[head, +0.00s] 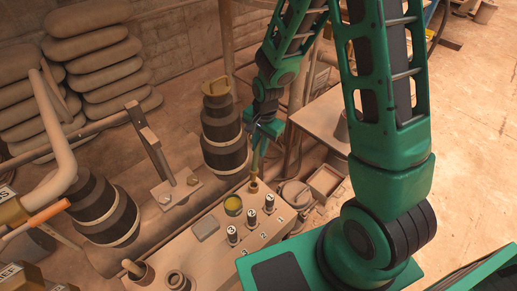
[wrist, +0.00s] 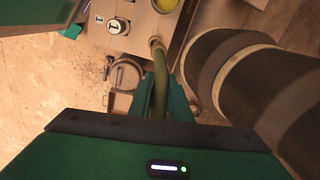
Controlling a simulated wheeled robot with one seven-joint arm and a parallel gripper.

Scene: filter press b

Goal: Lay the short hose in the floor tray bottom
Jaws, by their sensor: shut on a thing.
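My gripper (head: 264,128) hangs above the far right corner of the tan box with the numbered knobs. It is shut on the short hose (head: 256,163), an olive-yellow tube pointing down. In the wrist view the hose (wrist: 159,78) runs between the green fingers (wrist: 160,98). Its far end meets a round brown fitting (head: 254,187) at the box's edge; I cannot tell whether it is inside it or just touching. A shallow open tray (head: 325,181), possibly the floor tray, lies to the right of the box; its bottom is hard to make out.
The tan box (head: 205,255) carries several numbered knobs and a yellow-topped cup (head: 233,205). A dark banded cylinder (head: 224,135) stands close left of my gripper.

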